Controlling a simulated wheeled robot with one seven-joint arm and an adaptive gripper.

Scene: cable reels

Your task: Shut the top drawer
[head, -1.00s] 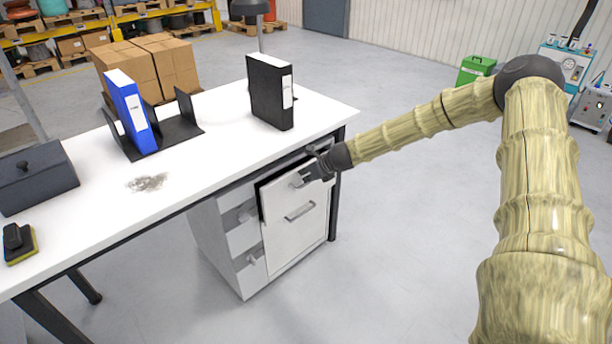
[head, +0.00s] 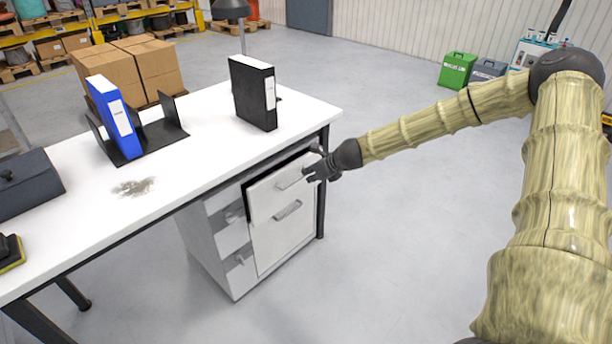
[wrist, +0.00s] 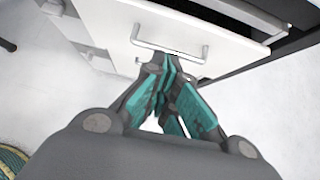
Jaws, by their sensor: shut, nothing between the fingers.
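The top drawer (head: 270,196) of the white cabinet under the desk stands partly out, with a dark gap along its top and left edges. Its bar handle (head: 291,180) is on the white front; the handle also shows in the wrist view (wrist: 175,51). My gripper (head: 311,173) is in front of the drawer's right part, close to the handle. In the wrist view my gripper (wrist: 165,62) has its fingers together, empty, with the tips at the handle. I cannot tell whether they touch it.
A lower drawer (head: 283,240) is below.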

